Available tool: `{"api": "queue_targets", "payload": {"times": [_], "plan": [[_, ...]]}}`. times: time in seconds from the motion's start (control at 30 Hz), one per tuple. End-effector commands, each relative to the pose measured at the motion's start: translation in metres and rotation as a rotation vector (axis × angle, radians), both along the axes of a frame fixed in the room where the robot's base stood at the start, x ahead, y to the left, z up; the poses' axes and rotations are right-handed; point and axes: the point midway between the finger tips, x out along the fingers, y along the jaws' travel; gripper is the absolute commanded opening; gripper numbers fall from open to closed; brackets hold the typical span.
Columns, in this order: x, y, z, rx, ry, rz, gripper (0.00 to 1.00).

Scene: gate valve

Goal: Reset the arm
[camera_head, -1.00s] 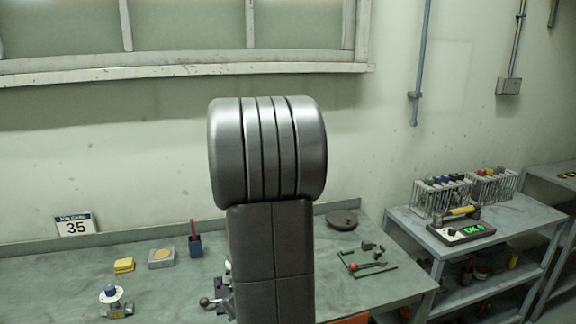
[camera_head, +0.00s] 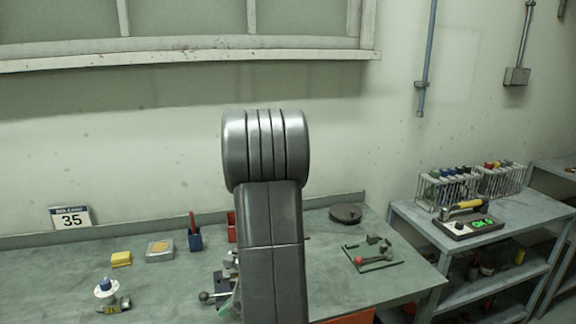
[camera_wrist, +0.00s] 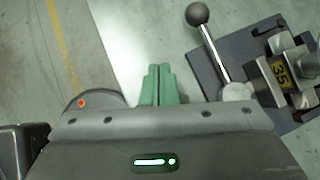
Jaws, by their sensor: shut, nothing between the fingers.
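My gripper (camera_wrist: 160,84) shows in the wrist view with its green fingers together and nothing between them. It is above the table's front edge, to the left of a vise-like fixture with a ball-ended lever (camera_wrist: 213,50). A dark block on the fixture bears a yellow 35 tag (camera_wrist: 282,71). In the head view my arm stands upright in the middle and hides part of the bench. A small valve with a blue-topped white wheel (camera_head: 107,291) lies at the left front of the bench.

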Motion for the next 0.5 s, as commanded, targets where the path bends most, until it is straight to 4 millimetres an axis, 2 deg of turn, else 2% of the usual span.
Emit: {"api": "queue_targets", "payload": {"times": [0.37, 0.5], "plan": [[-0.001, -0.032, -0.001, -0.001, 0.000, 0.363, 0.00], [0.007, -0.057, 0.003, -0.001, -0.003, 0.379, 0.00]]}}
